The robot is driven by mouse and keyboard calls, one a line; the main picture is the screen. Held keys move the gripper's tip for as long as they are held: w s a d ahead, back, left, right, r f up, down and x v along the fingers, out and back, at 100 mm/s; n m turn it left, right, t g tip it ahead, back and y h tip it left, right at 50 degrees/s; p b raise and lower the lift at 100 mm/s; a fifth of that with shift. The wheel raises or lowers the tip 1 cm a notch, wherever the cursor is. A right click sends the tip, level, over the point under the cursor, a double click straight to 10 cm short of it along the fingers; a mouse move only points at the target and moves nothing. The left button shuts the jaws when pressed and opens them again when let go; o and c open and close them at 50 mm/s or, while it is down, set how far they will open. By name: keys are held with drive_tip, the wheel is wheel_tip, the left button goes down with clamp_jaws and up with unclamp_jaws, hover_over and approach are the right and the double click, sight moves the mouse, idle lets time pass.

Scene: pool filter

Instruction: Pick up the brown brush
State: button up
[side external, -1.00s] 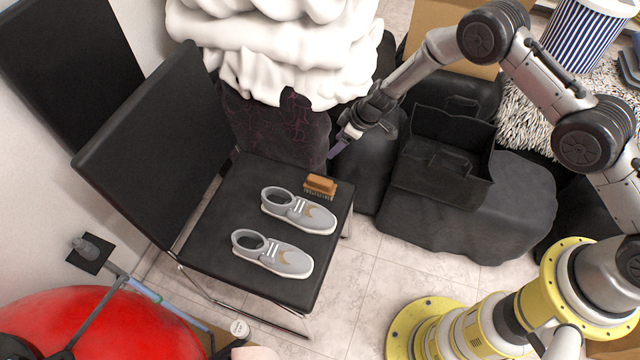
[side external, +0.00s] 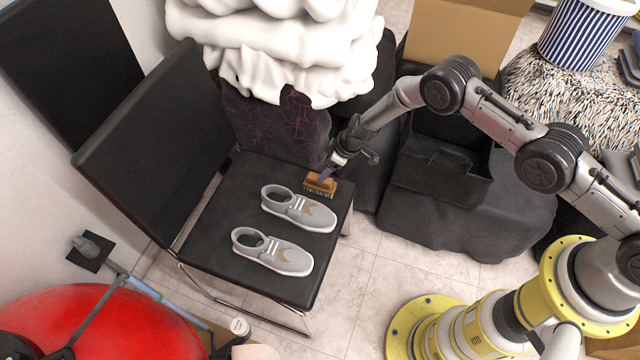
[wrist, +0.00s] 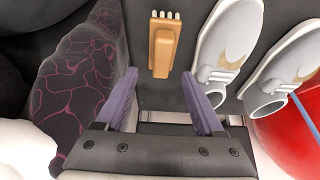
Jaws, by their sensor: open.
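The brown brush (side external: 320,183) lies on the black chair seat (side external: 240,190), behind the grey shoes near the seat's right edge. It also shows in the wrist view (wrist: 162,46), with its pale bristles at the top of that picture.
Two grey shoes, one nearer the brush (side external: 300,210) and one farther forward (side external: 272,252), sit on the seat. A dark cushion with pink lines (side external: 285,125) stands behind the seat. A black open box (side external: 440,180) is to the right. A red ball (side external: 90,325) is at lower left.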

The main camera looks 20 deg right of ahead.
drive_tip(key=shift+s+x, duration=0.2)
drive_tip(key=shift+x, duration=2.25)
drive_tip(key=shift+f, duration=0.1)
clamp_jaws()
